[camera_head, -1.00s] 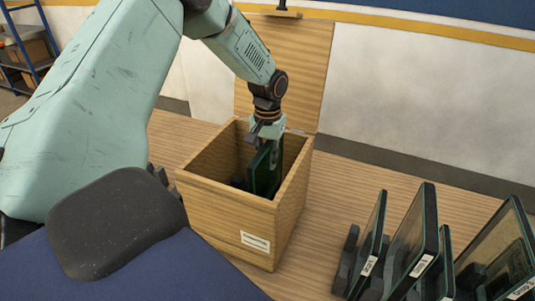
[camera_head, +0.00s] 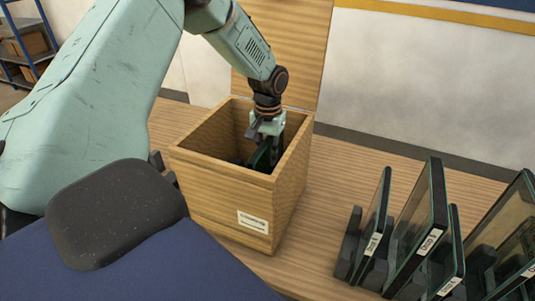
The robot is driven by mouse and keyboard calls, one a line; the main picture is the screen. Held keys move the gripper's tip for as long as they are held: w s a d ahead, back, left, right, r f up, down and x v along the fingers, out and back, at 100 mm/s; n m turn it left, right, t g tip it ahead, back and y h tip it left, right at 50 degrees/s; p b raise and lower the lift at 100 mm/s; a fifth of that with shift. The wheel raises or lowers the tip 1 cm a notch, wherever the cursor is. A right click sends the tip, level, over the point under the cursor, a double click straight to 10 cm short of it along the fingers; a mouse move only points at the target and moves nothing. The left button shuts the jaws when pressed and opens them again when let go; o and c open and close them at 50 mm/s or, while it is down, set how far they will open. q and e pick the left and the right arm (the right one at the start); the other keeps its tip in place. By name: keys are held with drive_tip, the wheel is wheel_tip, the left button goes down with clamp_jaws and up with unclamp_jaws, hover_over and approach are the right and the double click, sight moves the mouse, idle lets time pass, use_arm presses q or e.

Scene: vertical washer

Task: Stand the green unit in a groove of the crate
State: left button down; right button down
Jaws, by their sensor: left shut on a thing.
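The wooden crate (camera_head: 215,200) stands on the table with its lid up at the back and a white label on its front. My left gripper (camera_head: 264,143) reaches down into the crate's opening from above. It is shut on the green unit (camera_head: 261,157), a thin dark green panel held on edge inside the crate. The crate's front wall hides the unit's lower part, so I cannot tell whether it sits in a groove. The dark grooves at the crate's bottom are mostly hidden. My right gripper is not in view.
Several dark framed panels (camera_head: 417,230) with white labels stand in black holders on the table (camera_head: 325,190) at the right. A blue shelf with boxes (camera_head: 30,45) stands at the far left. The table between crate and panels is clear.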

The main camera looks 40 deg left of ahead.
use_arm(q)
drive_tip(key=shift+a+f, duration=0.25)
drive_tip(key=shift+f, duration=0.85)
drive_tip(key=shift+w+d+f+b, duration=0.15)
drive_tip(key=shift+f+b, duration=0.15)
drive_tip(key=c, duration=1.5)
unclamp_jaws()
drive_tip(key=shift+c, duration=0.2)
drive_tip(key=o, duration=0.4)
drive_tip(key=shift+s, duration=0.2)
wheel_tip(320, 180, up, 12)
drive_tip(key=shift+w, duration=0.1)
